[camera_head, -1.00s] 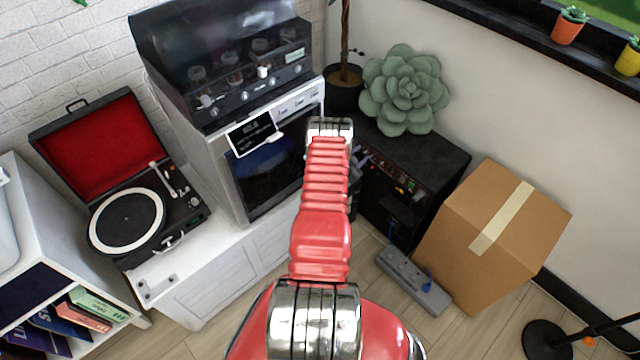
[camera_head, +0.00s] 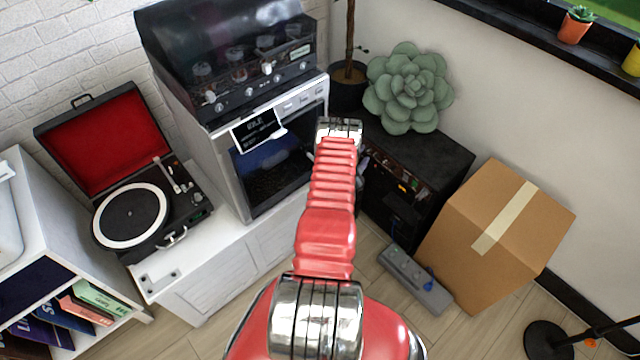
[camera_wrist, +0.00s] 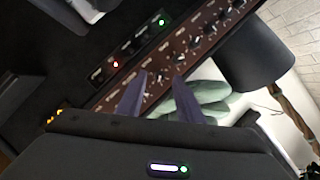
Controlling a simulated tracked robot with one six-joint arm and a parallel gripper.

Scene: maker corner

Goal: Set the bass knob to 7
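Nothing shows gripped. In the head view my arm hides much of the panel.
A cardboard box (camera_head: 500,235) stands right of the amplifier, with a grey power strip (camera_head: 412,275) on the floor before it.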

